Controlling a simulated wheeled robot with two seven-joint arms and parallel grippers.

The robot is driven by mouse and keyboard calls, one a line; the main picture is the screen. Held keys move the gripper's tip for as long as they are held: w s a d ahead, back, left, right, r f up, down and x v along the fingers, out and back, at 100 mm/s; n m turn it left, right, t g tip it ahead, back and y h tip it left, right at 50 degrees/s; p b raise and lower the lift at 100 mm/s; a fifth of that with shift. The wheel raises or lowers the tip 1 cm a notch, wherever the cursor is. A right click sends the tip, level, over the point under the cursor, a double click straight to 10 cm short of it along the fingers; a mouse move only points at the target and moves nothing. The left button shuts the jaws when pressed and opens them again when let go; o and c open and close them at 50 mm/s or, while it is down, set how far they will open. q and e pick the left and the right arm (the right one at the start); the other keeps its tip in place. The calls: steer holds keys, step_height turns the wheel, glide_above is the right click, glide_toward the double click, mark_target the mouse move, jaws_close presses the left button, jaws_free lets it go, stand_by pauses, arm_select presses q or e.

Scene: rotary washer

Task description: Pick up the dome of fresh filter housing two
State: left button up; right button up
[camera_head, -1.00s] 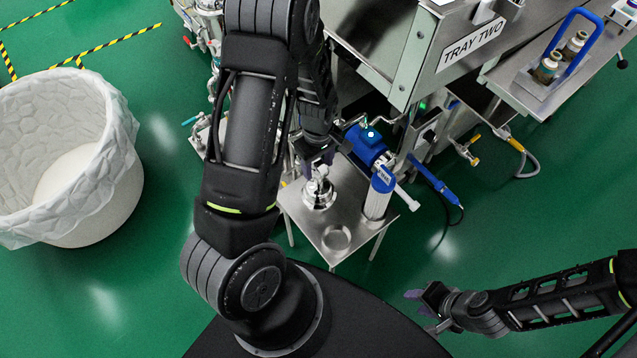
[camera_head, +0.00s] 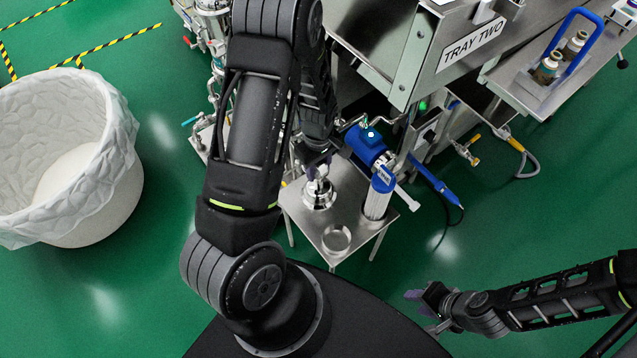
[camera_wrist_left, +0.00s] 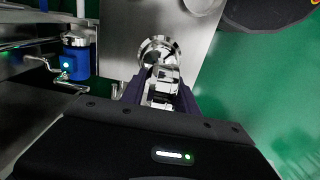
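The dome (camera_head: 318,194) is a shiny steel piece with a narrower top, upright on a small steel table. In the left wrist view the shiny metal dome (camera_wrist_left: 159,48) shows ahead of and between the purple fingers. My left gripper (camera_head: 317,168) points down at its top, with the fingers spread on either side of it. The left gripper (camera_wrist_left: 162,88) looks open; finger contact is not clear. My right gripper (camera_head: 424,308) is open and empty at the lower right, away from the table.
The steel table (camera_head: 362,236) also carries a clear filter housing with a blue cap (camera_head: 378,196) and a shallow round dish (camera_head: 336,239). A blue motor-like unit (camera_head: 366,143) is close behind. A white lined bin (camera_head: 70,155) stands at left; tray two's cabinet (camera_head: 425,55) is above right.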

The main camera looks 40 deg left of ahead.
arm_select(q)
jaws_close()
stand_by(1.0)
